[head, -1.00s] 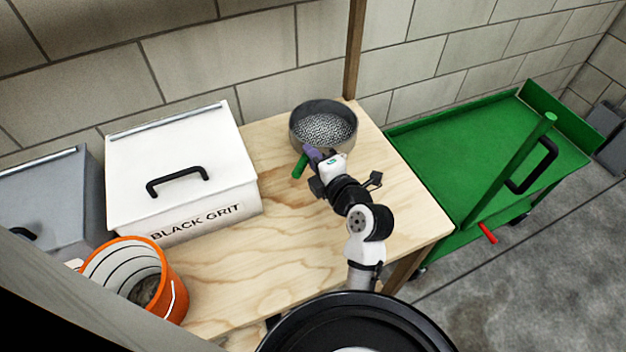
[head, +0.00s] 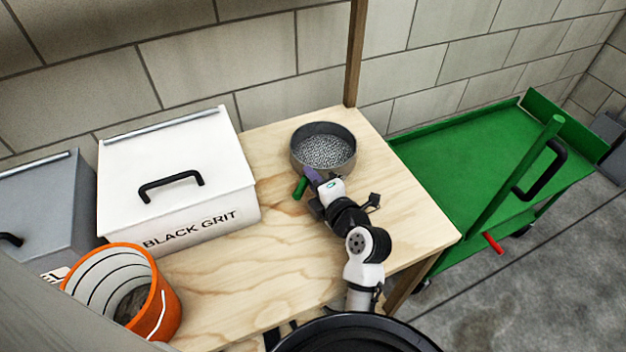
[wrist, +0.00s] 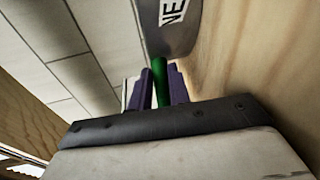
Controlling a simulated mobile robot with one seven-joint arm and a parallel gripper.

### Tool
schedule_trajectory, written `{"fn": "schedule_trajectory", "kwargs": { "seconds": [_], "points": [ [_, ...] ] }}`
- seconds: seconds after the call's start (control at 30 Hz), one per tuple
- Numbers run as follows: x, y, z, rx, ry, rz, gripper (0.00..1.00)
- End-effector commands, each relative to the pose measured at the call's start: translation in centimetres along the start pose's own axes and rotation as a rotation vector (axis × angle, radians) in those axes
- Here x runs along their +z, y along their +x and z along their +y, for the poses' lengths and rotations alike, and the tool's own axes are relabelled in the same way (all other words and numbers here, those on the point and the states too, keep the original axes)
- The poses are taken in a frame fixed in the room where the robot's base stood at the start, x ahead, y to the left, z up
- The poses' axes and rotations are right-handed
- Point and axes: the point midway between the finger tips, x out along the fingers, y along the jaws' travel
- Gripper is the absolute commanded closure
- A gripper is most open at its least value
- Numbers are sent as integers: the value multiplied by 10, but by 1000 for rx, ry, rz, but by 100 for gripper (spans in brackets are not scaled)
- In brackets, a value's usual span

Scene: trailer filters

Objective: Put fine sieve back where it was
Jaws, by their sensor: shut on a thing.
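The fine sieve (head: 324,157) is a round grey pan with a mesh bottom and a green handle (head: 300,187). It is over the far right part of the wooden table; I cannot tell whether it touches the top. My gripper (head: 312,181) is shut on the green handle, just in front of the pan. In the wrist view the purple fingers of my gripper (wrist: 160,85) close around the green handle (wrist: 160,72). The sieve's grey wall (wrist: 172,40) there carries a white label, partly cut off.
A white lidded bin (head: 170,180) marked BLACK GRIT stands left on the wooden table (head: 260,265). A grey bin (head: 45,205) and an orange bucket (head: 155,310) are further left. A wooden post (head: 354,55) rises behind the sieve. A green cart (head: 450,155) stands right.

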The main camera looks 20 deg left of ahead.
Motion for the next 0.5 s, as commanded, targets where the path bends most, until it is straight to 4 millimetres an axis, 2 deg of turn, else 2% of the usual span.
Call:
{"fn": "schedule_trajectory", "kwargs": {
  "seconds": [0.5],
  "points": [
    [-1, 2, -17, -19, 4, 4, 100]
  ]
}}
